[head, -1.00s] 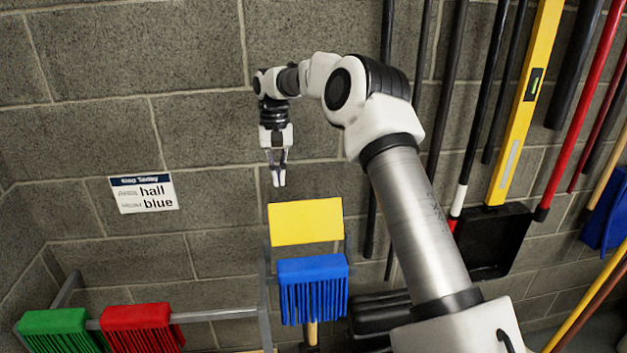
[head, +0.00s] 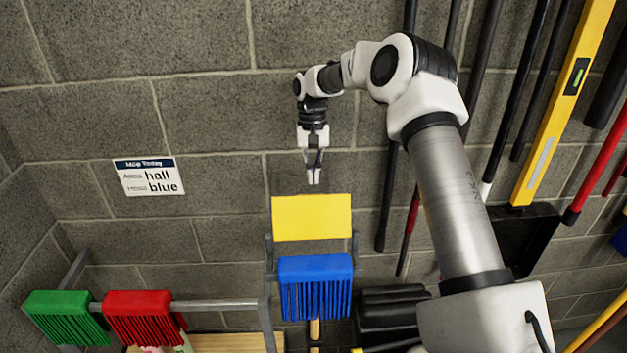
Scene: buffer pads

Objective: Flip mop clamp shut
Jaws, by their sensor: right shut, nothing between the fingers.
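A yellow flap (head: 312,218), which looks like the mop clamp, stands upright behind the blue mop head (head: 315,286). The blue head's strands hang down over a wooden handle. My right gripper (head: 314,180) points down with its fingers shut and empty. In the picture it is just above the middle of the yellow flap's top edge, with a small gap. I cannot tell how far it is from the flap in depth. My left gripper is out of view.
Green (head: 66,312) and red (head: 147,314) mop heads are at lower left by a grey rail (head: 215,306). A wall sign (head: 148,177) reads "hall" and "blue". Long handles and a yellow level (head: 562,105) are at right.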

